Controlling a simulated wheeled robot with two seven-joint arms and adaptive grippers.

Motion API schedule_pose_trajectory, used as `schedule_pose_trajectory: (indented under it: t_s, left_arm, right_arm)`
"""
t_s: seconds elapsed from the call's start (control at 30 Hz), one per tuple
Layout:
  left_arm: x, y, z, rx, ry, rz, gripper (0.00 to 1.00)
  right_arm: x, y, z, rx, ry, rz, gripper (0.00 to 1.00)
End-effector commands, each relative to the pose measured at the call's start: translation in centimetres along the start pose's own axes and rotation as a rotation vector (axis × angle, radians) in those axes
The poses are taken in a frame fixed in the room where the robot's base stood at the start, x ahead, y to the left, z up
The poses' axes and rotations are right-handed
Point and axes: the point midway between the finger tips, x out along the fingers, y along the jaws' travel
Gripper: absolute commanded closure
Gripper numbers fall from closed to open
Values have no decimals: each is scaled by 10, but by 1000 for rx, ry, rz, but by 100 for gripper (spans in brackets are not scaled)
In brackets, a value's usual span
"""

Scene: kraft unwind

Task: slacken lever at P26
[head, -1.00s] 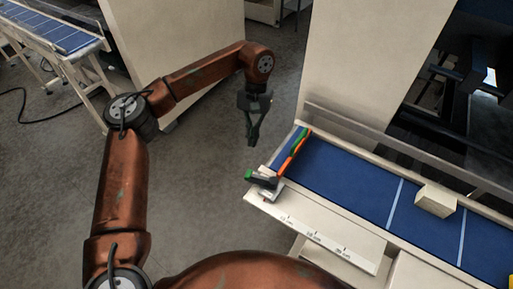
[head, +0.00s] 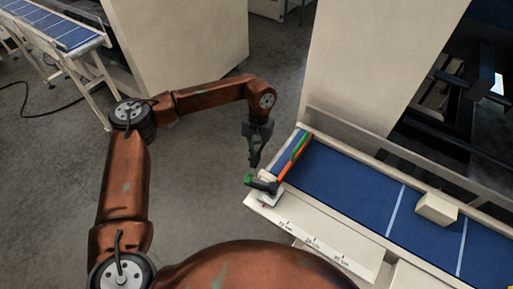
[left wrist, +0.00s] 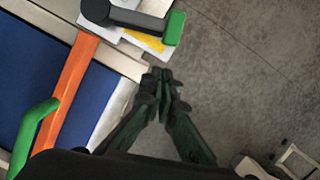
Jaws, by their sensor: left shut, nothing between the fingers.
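A dark lever with a green end (head: 262,184) sits at the near left corner of the blue conveyor. In the left wrist view this lever (left wrist: 137,20) lies at the top, over a white and yellow label. An orange bar (head: 294,157) crosses the conveyor end, with a green handle (head: 300,146) on it; both also show in the left wrist view, as the bar (left wrist: 70,92) and the handle (left wrist: 32,136). My left gripper (head: 254,164) is shut and empty, pointing down just above the lever, apart from it. Its fingertips (left wrist: 161,82) meet beside the conveyor edge. I cannot read P26. My right gripper is not in view.
The blue conveyor (head: 345,184) runs to the right with a pale block (head: 437,208) on it. A beige cabinet (head: 375,60) stands behind. A second conveyor (head: 45,28) stands far left. Open grey floor lies left of the lever.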

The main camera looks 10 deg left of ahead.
Motion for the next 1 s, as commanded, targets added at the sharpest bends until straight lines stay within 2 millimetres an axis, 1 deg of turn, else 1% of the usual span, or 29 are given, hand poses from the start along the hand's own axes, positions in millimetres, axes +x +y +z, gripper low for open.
schedule_pose_trajectory:
  t_s: [0.03, 0.1, 0.23, 0.6, 1.0]
  left_arm:
    - [0, -1, 8, 0, -1, -1, 100]
    - [2, -1, 14, 0, -1, -1, 100]
    - [5, -1, 21, -3, -2, -1, 100]
    - [6, -1, 23, -3, -1, 0, 100]
    - [7, -2, 28, -58, -1, 14, 100]
  right_arm:
    - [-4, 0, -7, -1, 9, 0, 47]
    - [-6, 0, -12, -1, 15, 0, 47]
    - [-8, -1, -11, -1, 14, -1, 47]
    - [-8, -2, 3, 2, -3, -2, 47]
    - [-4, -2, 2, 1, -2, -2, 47]
